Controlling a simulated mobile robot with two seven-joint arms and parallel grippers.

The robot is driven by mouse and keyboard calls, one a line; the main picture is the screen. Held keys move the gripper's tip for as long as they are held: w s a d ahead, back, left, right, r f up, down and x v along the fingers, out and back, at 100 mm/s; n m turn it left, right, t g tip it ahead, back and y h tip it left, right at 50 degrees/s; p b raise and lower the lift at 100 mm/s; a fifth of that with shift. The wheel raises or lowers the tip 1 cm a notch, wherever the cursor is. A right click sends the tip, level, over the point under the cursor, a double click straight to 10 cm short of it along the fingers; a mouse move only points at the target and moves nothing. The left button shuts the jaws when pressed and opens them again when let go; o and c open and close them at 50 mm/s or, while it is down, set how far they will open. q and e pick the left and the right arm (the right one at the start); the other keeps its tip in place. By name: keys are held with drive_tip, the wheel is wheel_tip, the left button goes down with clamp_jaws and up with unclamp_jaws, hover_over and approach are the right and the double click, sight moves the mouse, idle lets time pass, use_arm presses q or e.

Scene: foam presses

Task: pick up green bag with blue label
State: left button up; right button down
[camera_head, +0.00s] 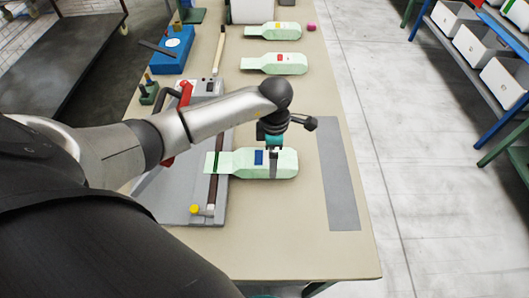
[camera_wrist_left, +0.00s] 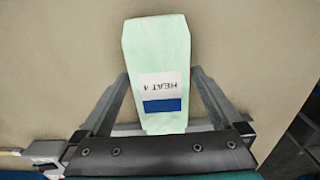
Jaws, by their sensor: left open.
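The green bag with the blue label (camera_head: 285,168) lies flat on the table, its narrow left end on the grey press (camera_head: 190,212). In the left wrist view the bag (camera_wrist_left: 156,45) shows a white label reading "HEAT" upside down, with a blue band (camera_wrist_left: 162,106). My left gripper (camera_head: 273,155) is above the bag, just right of the blue label. In the left wrist view its open fingers (camera_wrist_left: 158,76) stand on either side of the bag. The bag looks loose between them; contact with the fingers cannot be told. My right gripper is not in view.
Two similar bags lie farther back, one with a red label (camera_head: 274,63) and one with a yellow label (camera_head: 273,31). A pink object (camera_head: 311,27) is beside them. A grey strip (camera_head: 338,175) lies right of the bag. Shelves with white bins (camera_head: 505,80) stand across the aisle.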

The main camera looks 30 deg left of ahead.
use_arm(q)
drive_tip(key=shift+f, duration=1.25)
drive_tip(key=shift+r, duration=0.1)
drive_tip(key=c, duration=1.2)
